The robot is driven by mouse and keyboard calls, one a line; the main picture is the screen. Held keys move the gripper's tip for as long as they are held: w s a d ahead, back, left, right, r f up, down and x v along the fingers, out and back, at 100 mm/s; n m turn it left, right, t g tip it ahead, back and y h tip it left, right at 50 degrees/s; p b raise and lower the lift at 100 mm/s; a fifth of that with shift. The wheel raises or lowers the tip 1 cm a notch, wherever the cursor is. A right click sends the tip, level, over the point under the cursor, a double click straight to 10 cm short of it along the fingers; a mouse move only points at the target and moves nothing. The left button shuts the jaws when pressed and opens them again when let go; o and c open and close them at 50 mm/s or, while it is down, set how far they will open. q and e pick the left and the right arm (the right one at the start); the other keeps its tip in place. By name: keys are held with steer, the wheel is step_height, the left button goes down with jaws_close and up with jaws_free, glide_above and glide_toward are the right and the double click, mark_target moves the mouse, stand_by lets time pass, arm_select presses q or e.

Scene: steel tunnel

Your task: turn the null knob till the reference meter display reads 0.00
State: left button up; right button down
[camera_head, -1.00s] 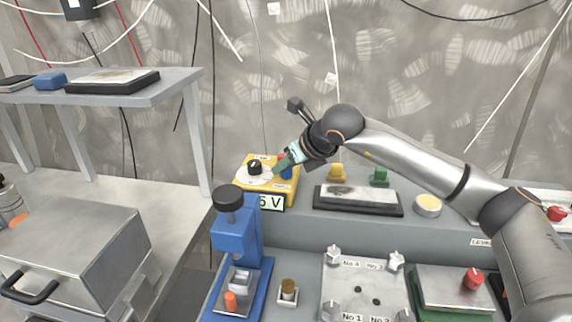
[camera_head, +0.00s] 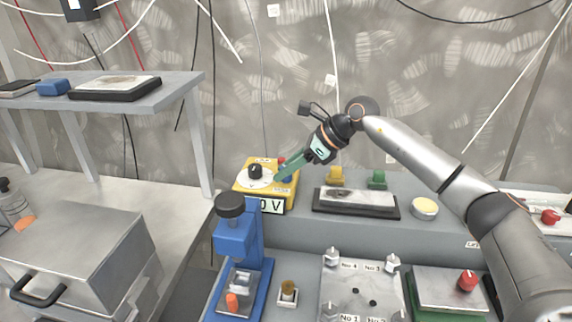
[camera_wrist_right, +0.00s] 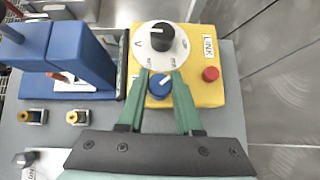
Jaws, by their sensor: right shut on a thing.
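The yellow meter box (camera_head: 284,199) stands at the back left of the grey bench. It carries a black pointer knob (camera_head: 255,171) on a white dial, also in the wrist view (camera_wrist_right: 162,37), and a blue knob (camera_wrist_right: 160,84) with a white mark. My right gripper (camera_head: 279,179) reaches down to the box. In the wrist view its green fingers (camera_wrist_right: 160,79) are shut around the blue knob, which they hide in the head view. The display (camera_head: 268,205) on the box's front shows "0 V" at its right end; its left digits are hidden behind the blue stand. My left gripper is out of view.
A blue stand (camera_head: 237,240) with a black top knob rises before the box. A red button (camera_wrist_right: 211,74) sits beside the blue knob. A steel case (camera_head: 75,250) is at left.

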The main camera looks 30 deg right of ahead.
steer(key=shift+r+n+g, duration=0.1)
steer(key=shift+n+g, duration=0.2)
steer(key=shift+n, duration=0.1)
steer(key=c, duration=0.6)
jaws_free()
steer(key=v, duration=1.2)
steer(key=shift+s+d, duration=0.1)
steer(key=shift+d, duration=0.15)
